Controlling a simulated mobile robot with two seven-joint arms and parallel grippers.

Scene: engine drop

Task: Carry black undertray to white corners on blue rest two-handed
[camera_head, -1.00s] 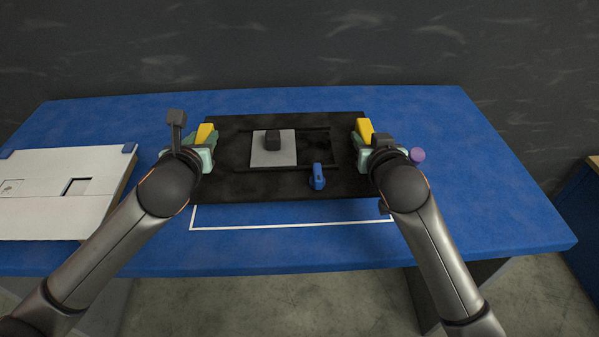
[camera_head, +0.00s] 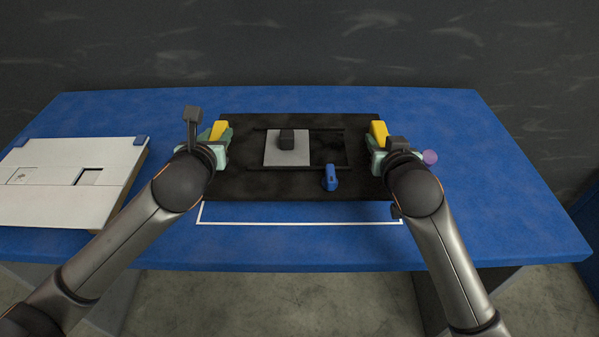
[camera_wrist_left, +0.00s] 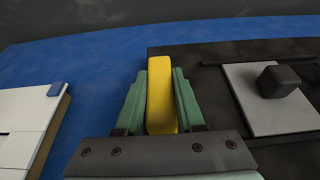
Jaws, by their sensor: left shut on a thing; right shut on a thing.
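The black undertray (camera_head: 255,185) is a flat dark panel over the blue rest (camera_head: 480,200), between my two grippers. It has a yellow handle at each side. My left gripper (camera_head: 219,138) is shut on the left yellow handle (camera_wrist_left: 160,95), with green fingers on both sides of it in the left wrist view. My right gripper (camera_head: 378,142) is shut on the right yellow handle (camera_head: 378,130). A white line (camera_head: 300,223) shows on the rest in front of the tray's near edge; other marks are hidden by the tray. I cannot tell whether the tray touches the rest.
On the tray are a grey plate (camera_head: 275,157) with a black block (camera_head: 287,140), and a blue part (camera_head: 330,178). A white panel (camera_head: 60,190) with blue corners lies at the left. A purple knob (camera_head: 430,157) shows beside my right wrist. Blue surface is free at right.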

